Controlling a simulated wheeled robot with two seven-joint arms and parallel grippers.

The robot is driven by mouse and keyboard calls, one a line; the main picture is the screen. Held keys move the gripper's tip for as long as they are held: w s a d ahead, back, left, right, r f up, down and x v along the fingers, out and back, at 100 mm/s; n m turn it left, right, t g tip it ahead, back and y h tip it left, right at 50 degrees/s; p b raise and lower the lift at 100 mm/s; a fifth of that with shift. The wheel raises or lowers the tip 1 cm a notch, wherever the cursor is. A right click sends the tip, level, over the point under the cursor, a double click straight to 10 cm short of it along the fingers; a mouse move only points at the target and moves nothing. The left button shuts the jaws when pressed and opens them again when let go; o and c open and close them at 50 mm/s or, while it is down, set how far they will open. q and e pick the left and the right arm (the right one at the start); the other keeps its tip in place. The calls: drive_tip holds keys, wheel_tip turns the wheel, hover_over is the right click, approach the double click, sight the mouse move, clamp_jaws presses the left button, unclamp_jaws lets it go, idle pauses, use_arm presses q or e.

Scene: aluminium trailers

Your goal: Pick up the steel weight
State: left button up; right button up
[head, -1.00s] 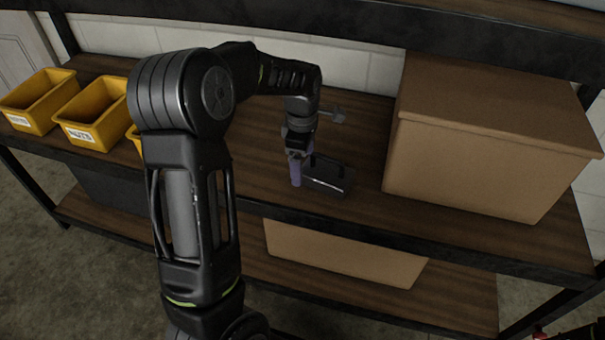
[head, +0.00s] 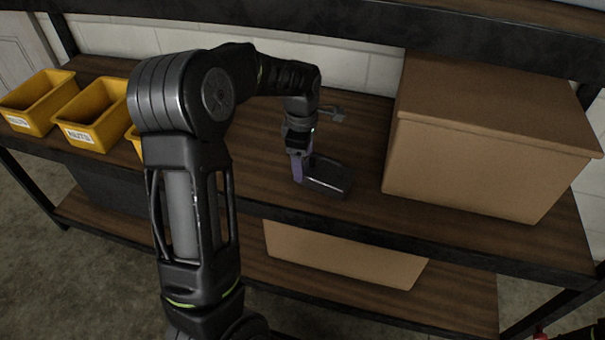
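My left gripper (head: 301,167) reaches down over the middle of the upper wooden shelf. One purple finger shows, and the other finger cannot be made out clearly. A dark, glossy block (head: 331,178), which looks like the steel weight, is right beside the purple finger, on its right. Its upper left part is partly hidden by the gripper. I cannot tell whether the fingers are around it or only next to it, nor whether it rests on the shelf.
A large brown box (head: 480,150) stands on the shelf (head: 365,215) to the right. Yellow bins (head: 92,130) stand at the left. A tan box (head: 340,255) is on the lower shelf. A dark beam (head: 330,25) crosses above.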

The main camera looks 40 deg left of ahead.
use_arm(q)
drive_tip(key=shift+g, duration=0.6)
drive_tip(key=f, duration=0.1)
drive_tip(key=s+f, duration=0.2)
drive_tip(key=shift+s+d+f, duration=0.2)
drive_tip(key=shift+s+d, duration=0.05)
drive_tip(key=shift+d, duration=0.05)
clamp_jaws()
drive_tip(key=shift+w+r, duration=0.1)
drive_tip(key=shift+r, duration=0.05)
use_arm(e)
drive_tip(key=shift+f, duration=0.25)
use_arm(q)
drive_tip(key=shift+w+a+r, duration=0.1)
drive_tip(key=shift+w+r, duration=0.1)
drive_tip(key=shift+r, duration=0.35)
drive_tip(key=r, duration=0.3)
drive_tip(key=r+p, duration=0.1)
drive_tip(key=r, duration=0.5)
drive_tip(key=shift+w+p, duration=0.25)
drive_tip(key=shift+p, duration=0.15)
use_arm(e)
drive_tip(key=shift+w+a+r, duration=0.1)
drive_tip(key=shift+w+r, duration=0.05)
drive_tip(key=shift+r, duration=0.6)
use_arm(q)
drive_tip(key=c, duration=1.2)
unclamp_jaws()
drive_tip(key=shift+f, duration=0.15)
drive_tip(key=o, duration=1.7)
